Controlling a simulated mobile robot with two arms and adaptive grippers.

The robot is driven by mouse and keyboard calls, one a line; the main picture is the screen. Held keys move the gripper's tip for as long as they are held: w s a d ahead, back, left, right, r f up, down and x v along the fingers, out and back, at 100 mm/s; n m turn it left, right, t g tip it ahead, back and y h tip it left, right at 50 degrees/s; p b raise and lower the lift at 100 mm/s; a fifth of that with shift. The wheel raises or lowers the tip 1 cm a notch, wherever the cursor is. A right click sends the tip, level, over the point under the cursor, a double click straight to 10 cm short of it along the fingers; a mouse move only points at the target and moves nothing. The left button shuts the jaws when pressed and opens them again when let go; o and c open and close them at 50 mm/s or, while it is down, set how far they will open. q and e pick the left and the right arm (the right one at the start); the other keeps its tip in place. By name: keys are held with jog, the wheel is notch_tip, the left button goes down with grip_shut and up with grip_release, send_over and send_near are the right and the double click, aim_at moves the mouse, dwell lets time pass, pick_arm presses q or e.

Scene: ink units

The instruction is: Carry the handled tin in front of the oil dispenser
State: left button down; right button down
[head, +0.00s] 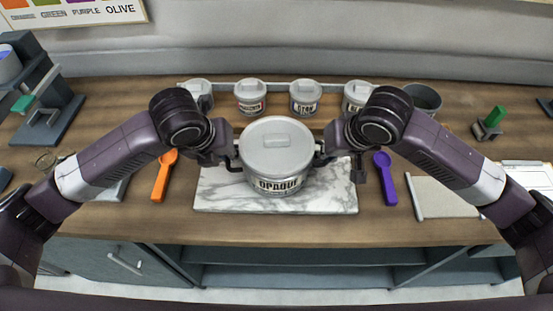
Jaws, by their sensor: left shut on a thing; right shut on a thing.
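The handled tin (278,183) is large and white with a grey lid and a label reading "OPAQUE". It is upright at the middle of the head view, over the marble slab (215,198); I cannot tell whether it touches the slab. My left gripper (233,160) is shut on its left handle, and my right gripper (321,158) is shut on its right handle. The grippers hide most of both handles. No object is clearly marked as the oil dispenser; a dark stand-like device (48,125) with a green part is at the far left.
Small lidded tins (250,98) stand in a row behind, with a dark bowl (423,97) to their right. An orange scoop (164,175) lies left of the slab and a purple scoop (385,178) right of it. A green-handled stamp (490,122) stands farther right. The counter's front edge is near.

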pick_arm(q)
jog(key=shift+w+a+r, duration=0.1)
jog(key=shift+w+r, duration=0.05)
jog(key=shift+r, duration=0.1)
pick_arm(e)
jog(key=shift+r, duration=0.25)
